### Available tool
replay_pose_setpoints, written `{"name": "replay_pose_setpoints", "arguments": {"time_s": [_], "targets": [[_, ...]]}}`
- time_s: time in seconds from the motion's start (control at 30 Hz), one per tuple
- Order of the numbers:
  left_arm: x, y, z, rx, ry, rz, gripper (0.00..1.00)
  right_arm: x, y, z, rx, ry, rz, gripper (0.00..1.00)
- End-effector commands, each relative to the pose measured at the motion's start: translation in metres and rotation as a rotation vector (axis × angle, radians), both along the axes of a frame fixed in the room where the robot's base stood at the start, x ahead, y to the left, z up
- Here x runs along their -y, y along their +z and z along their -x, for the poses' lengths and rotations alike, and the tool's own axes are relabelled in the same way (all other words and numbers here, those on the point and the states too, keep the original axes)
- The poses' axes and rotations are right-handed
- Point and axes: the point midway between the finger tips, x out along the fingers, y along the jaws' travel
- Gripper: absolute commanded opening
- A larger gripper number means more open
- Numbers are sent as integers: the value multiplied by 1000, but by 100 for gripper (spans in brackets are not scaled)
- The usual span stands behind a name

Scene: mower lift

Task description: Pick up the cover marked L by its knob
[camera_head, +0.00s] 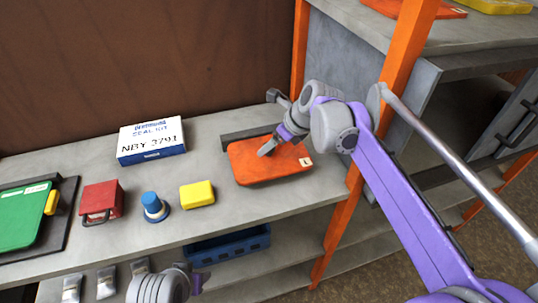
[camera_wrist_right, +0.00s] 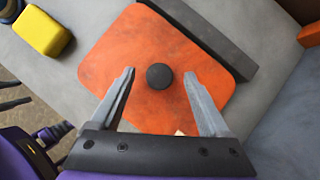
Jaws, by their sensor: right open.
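The orange cover (camera_head: 262,164) lies flat on the grey bench, with a small white label marked L (camera_head: 305,162) at its right corner. In the right wrist view the cover (camera_wrist_right: 120,55) fills the middle, and its round black knob (camera_wrist_right: 159,76) stands near its centre. My right gripper (camera_wrist_right: 160,73) is open, with its two fingers apart on either side of the knob in the picture; I cannot tell the height gap. In the head view my right gripper hides the knob. My left gripper (camera_head: 196,284) is partly in view at the bottom edge, its fingers unclear.
A dark grey bar (camera_wrist_right: 205,38) lies along the cover's back edge. A yellow block (camera_head: 197,194), blue knob-like part (camera_head: 154,206), red block (camera_head: 102,200), seal kit box (camera_head: 152,141) and green cover (camera_head: 22,216) stand to the left. An orange post (camera_head: 340,222) rises at right.

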Motion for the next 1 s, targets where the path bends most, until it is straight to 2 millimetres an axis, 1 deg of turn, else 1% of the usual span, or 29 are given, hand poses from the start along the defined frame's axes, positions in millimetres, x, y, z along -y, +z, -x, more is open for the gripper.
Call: {"name": "replay_pose_setpoints", "arguments": {"time_s": [0.1, 0.27, 0.3, 0.37, 0.4, 0.73, 1.0], "targets": [[0, 0, 0, 0, 0, 0, 50, -3, -5, -2, 1, 0, 1, 79], [0, 0, 0, 0, 0, 0, 50, -3, -5, -2, 1, 0, 1, 79], [0, 0, 0, 0, 0, 0, 50, -3, -5, -2, 1, 0, 1, 77], [0, 0, 0, 0, 0, 0, 50, -3, -5, -2, 1, 0, 1, 66], [0, 0, 0, 0, 0, 0, 50, -3, -5, -2, 1, 0, 1, 59], [0, 0, 0, 0, 0, 0, 50, -2, -5, -2, 1, -1, 1, 0], [0, 0, 0, 0, 0, 0, 50, -2, -5, -2, 1, 0, 1, 0]]}}
